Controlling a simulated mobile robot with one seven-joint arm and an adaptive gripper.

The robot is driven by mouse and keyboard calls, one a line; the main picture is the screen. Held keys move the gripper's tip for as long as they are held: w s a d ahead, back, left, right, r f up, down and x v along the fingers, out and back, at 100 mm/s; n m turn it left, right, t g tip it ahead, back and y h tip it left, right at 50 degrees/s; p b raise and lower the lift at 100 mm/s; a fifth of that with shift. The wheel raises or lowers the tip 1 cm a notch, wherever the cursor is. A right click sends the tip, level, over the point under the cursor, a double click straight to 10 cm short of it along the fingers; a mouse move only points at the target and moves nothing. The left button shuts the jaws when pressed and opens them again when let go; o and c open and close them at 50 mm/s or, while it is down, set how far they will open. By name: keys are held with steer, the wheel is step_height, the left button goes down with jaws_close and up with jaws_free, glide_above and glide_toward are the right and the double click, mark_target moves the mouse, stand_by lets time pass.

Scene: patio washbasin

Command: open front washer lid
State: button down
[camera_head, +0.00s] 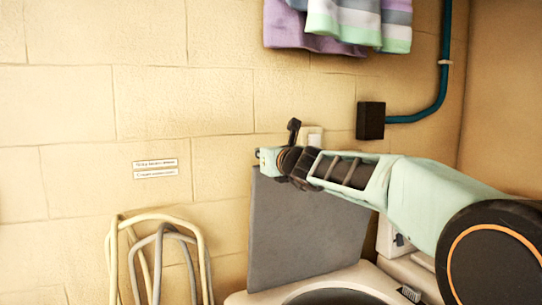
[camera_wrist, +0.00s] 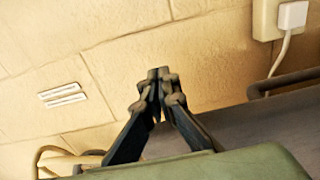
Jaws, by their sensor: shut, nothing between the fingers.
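The washer lid (camera_head: 305,232) is a grey panel that stands raised, nearly upright, at the back of the pale washer top (camera_head: 240,298). A dark round opening (camera_head: 340,297) shows in front of it at the bottom edge of the head view. My gripper (camera_head: 293,126) is at the lid's upper edge, and my arm covers the lid's upper right part. In the wrist view my gripper (camera_wrist: 158,74) has its dark fingers together, empty, in front of the wall. A grey surface, likely the lid (camera_wrist: 245,125), lies behind and right of the fingers.
A tiled wall (camera_head: 75,105) stands close behind. Looped hoses (camera_head: 155,235) hang at lower left, below a small label (camera_head: 155,168). Striped towels (camera_head: 340,22) hang above. A black box (camera_head: 370,120) with a teal pipe (camera_head: 443,60) is at right.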

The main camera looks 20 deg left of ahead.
steer(key=shift+x, duration=1)
steer(key=shift+r, duration=0.15)
stand_by(1.3)
